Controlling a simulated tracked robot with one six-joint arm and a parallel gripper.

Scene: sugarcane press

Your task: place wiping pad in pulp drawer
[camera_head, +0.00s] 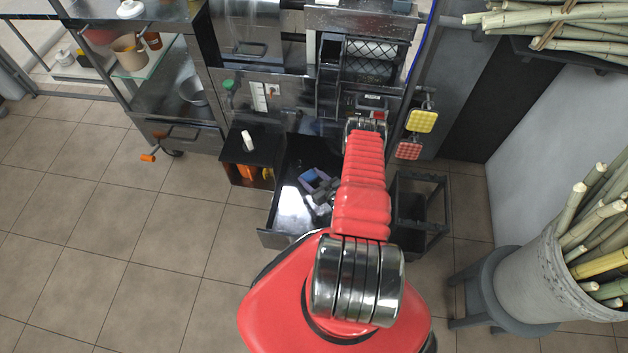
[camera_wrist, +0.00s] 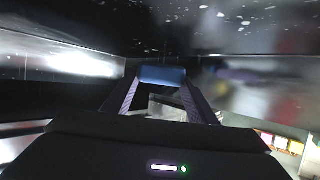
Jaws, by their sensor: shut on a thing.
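The wiping pad (camera_wrist: 162,76), blue, is held between the fingertips of my gripper (camera_wrist: 161,84) in the wrist view. In the head view the blue pad (camera_head: 314,178) shows small beside my red arm. The pulp drawer (camera_head: 288,206) is pulled out, a dark shiny open box below the press. My gripper and the pad are over or inside it; the head view does not settle whether the pad touches the drawer floor. My arm hides the drawer's right part. In the wrist view, dark drawer walls (camera_wrist: 35,75) surround the fingers.
A black box (camera_head: 250,152) with a white bottle on top stands left of the drawer. A dark stool frame (camera_head: 437,205) is to the right. Yellow (camera_head: 422,121) and red (camera_head: 409,150) pads hang on the press's right side. Tiled floor at left is clear.

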